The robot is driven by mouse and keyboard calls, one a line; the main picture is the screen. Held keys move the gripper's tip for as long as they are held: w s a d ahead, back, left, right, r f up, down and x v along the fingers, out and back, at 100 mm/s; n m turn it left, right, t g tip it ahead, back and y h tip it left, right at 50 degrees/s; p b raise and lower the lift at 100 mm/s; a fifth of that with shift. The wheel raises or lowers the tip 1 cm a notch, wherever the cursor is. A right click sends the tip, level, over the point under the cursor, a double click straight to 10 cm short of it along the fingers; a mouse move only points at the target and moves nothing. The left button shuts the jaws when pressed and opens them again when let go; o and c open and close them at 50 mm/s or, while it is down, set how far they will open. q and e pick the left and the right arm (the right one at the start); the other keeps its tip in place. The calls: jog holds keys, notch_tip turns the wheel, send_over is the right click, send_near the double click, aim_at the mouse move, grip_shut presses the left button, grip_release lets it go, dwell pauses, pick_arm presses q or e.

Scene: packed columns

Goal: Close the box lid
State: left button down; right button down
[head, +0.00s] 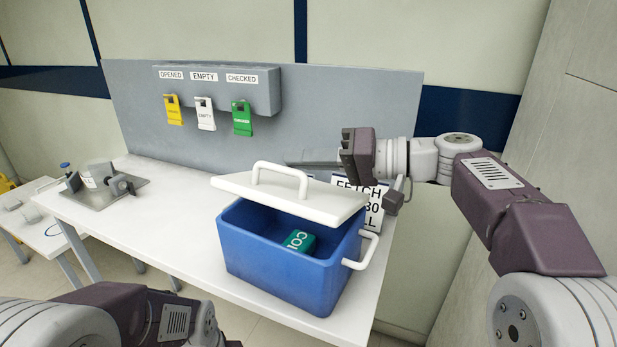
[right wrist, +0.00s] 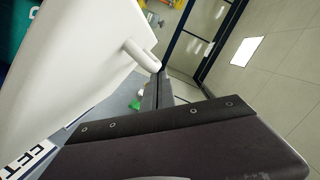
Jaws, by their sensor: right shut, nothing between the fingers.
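A blue box (head: 270,268) stands on the white table, with a white side handle (head: 362,252). Its white lid (head: 325,201) with a loop handle (head: 280,175) is partly open, its front edge raised above the box rim. A green item (head: 299,241) shows inside through the gap. My right gripper (head: 348,156) is shut and empty, above and behind the lid's right rear; I cannot tell whether it touches. In the right wrist view the lid (right wrist: 75,60) fills the left side. My left arm shows at the bottom left, its fingers out of frame.
A grey back panel (head: 350,100) carries yellow (head: 173,110), white (head: 205,114) and green (head: 242,118) tags. A lettered sign (head: 375,208) stands behind the box. A metal tray (head: 127,192) with fixtures sits at the left. The table (head: 180,240) is clear left of the box.

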aim_at(305, 197)
jog(key=shift+s+a+f+n+t+h+b, duration=0.25)
jog(key=shift+s+f+n+b, duration=0.45)
jog(key=shift+b, duration=0.7)
jog(key=shift+s+a+f+n+h+b, duration=0.15)
jog(key=shift+s+a+f+n+b, duration=0.25)
jog(key=shift+f+b, duration=0.8)
jog(key=shift+s+a+f+n+t+h+b, duration=0.2)
jog(key=shift+s+f+n+b, duration=0.35)
jog(key=shift+b, duration=1.05)
jog(key=shift+f, duration=0.2)
